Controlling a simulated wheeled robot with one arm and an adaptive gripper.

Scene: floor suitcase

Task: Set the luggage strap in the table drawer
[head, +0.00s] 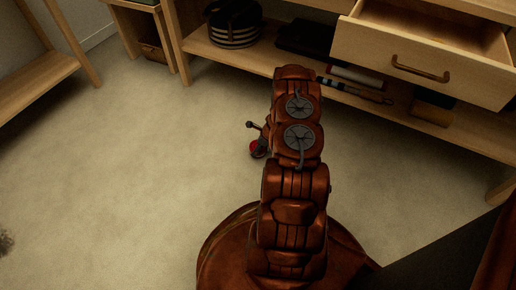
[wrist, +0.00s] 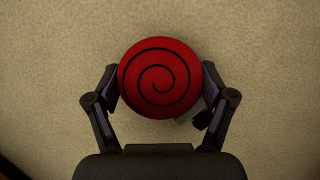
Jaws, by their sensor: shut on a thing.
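The luggage strap (wrist: 160,78) is a red roll with a dark spiral on its face. In the wrist view it sits between the two fingers of my gripper (wrist: 160,85), which is shut on it, with carpet behind. In the head view a small part of the red strap (head: 258,149) shows beside my gripper (head: 256,140), left of my arm, which hides the rest. Its height above the floor is hard to tell. The table drawer (head: 425,52) is pulled open at the upper right, with a curved brown handle; the part of its inside that shows looks empty.
The table's lower shelf (head: 450,127) holds a striped basket (head: 234,28), a dark flat item (head: 303,38), rolled items (head: 356,78) and a brown box (head: 432,106). A wooden bench (head: 38,75) stands at the left. The carpet (head: 120,180) between is mostly clear.

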